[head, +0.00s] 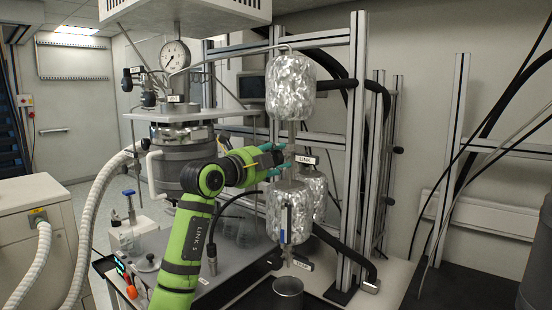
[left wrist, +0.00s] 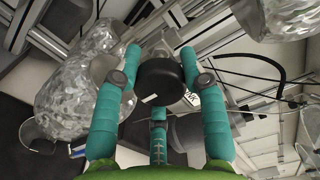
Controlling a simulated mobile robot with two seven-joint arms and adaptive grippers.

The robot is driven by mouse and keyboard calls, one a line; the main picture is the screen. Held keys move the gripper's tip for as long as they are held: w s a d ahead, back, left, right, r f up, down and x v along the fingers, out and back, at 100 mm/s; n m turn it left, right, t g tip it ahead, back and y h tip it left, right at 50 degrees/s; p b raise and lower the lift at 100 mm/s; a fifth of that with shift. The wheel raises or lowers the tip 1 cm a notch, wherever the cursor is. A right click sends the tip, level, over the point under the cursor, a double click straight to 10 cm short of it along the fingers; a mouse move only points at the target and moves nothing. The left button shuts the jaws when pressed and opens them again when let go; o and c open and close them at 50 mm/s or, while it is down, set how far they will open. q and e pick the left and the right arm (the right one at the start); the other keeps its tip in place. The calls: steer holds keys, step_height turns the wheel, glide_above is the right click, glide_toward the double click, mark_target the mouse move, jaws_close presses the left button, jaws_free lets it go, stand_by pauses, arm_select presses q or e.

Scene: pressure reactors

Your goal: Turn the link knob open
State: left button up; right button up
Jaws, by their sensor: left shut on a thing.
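The link knob (left wrist: 161,84) is a round black knob with a small white mark, seen between the teal fingers in the left wrist view. My left gripper (left wrist: 165,72) is shut around it, with a finger on each side and a third finger below. In the head view my left gripper (head: 284,156) reaches in from the left at the pipe between the foil-wrapped vessels. The white LINK label (head: 305,160) is just right of the fingertips. The knob itself is mostly hidden by the fingers in the head view. My right gripper is not in view.
A foil-wrapped upper vessel (head: 290,86) is above the gripper and a foil-wrapped lower vessel (head: 288,212) below it. Metal frame posts (head: 356,150) stand to the right. The reactor (head: 183,160) with its pressure gauge (head: 175,55) is to the left. A metal cup (head: 288,292) stands below.

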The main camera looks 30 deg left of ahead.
arm_select(q)
steer(key=shift+a+r, duration=0.2)
steer(key=shift+r, duration=0.2)
steer(key=o, duration=1.2)
steer(key=shift+c, duration=0.2)
steer(key=shift+f, duration=0.25)
steer(key=s+a, duration=0.1)
steer(key=s, duration=1.1)
steer(key=shift+f, duration=0.1)
